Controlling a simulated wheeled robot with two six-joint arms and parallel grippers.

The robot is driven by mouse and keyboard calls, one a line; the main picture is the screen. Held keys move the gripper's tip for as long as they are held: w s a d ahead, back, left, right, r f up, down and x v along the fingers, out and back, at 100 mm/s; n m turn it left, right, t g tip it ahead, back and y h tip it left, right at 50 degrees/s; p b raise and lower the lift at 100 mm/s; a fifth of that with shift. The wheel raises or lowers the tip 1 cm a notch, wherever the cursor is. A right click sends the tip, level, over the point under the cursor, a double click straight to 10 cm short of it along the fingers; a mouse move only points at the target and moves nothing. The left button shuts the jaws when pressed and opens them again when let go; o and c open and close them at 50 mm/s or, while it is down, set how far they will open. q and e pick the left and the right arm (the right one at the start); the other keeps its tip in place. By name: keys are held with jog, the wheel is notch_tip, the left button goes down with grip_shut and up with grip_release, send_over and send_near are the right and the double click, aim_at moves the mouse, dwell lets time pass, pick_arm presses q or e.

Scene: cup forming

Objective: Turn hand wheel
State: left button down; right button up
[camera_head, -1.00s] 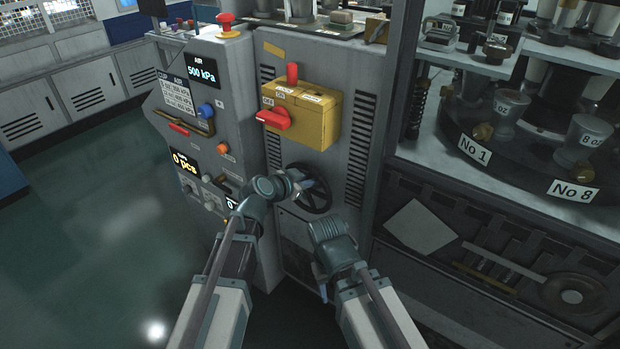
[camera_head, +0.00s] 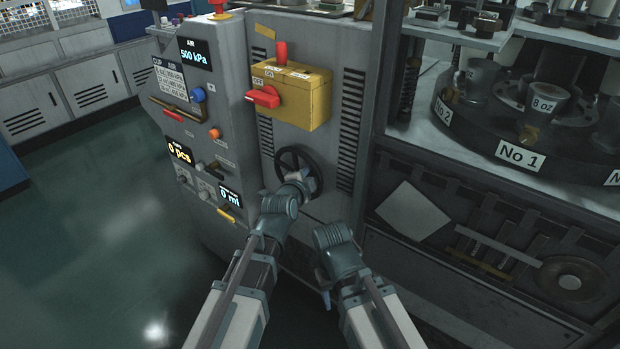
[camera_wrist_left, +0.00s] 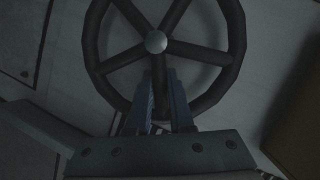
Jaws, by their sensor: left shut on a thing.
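The black spoked hand wheel (camera_head: 282,160) is on the front of the grey machine, below the yellow switch box. My left gripper (camera_head: 300,176) reaches it from below and is shut on it. In the left wrist view, the fingers (camera_wrist_left: 164,85) close around the lower part of the wheel (camera_wrist_left: 237,45), just under its round hub, where a spoke is mostly hidden between them. My right gripper (camera_head: 325,297) hangs low to the right of the left arm, pointing down, apart from the wheel. Its jaw opening does not show clearly.
The yellow box (camera_head: 300,95) with red switches is above the wheel. A control panel (camera_head: 200,130) is to the left. The turntable (camera_head: 500,125) with cup moulds, labelled No 1 and No 2, is at the right. Open green floor (camera_head: 90,250) is at the left.

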pick_arm(q)
jog(key=shift+s+d+f+m+t+b, duration=0.1)
jog(key=shift+f+m+t+b, duration=0.25)
jog(key=shift+m+b, duration=0.2)
pick_arm(e)
jog(key=shift+s+d+f, duration=0.15)
jog(key=shift+d+f, duration=0.05)
jog(key=shift+f, duration=0.65)
pick_arm(q)
jog(key=c, duration=1.1)
grip_release()
jog(key=shift+r, duration=0.1)
